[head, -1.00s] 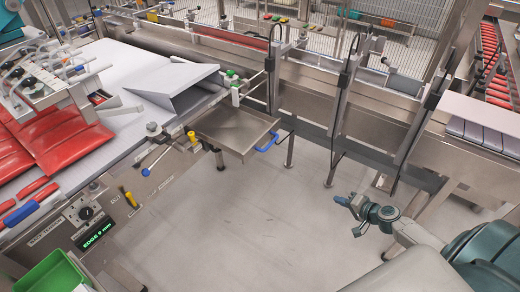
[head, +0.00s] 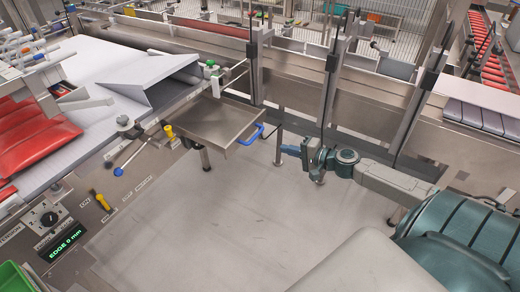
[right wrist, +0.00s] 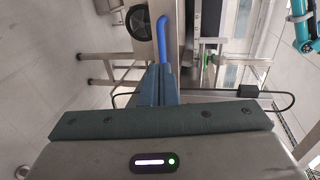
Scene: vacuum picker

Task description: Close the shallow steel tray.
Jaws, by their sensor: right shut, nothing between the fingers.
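The shallow steel tray (head: 212,121) sticks out from the side of the machine in the head view, pulled open. Its blue handle (head: 250,135) is on the tray's right front edge. My right gripper (head: 284,150) is shut and empty, a little to the right of the handle and apart from it. In the right wrist view, the shut fingers (right wrist: 159,72) point toward the blue handle (right wrist: 162,38), which shows just beyond them. My left gripper is not in view.
The machine's control panel (head: 50,225) and a lever with a blue knob (head: 118,171) are left of the tray. Upright steel posts (head: 328,85) stand behind my right gripper. The floor (head: 210,215) in front of the tray is clear.

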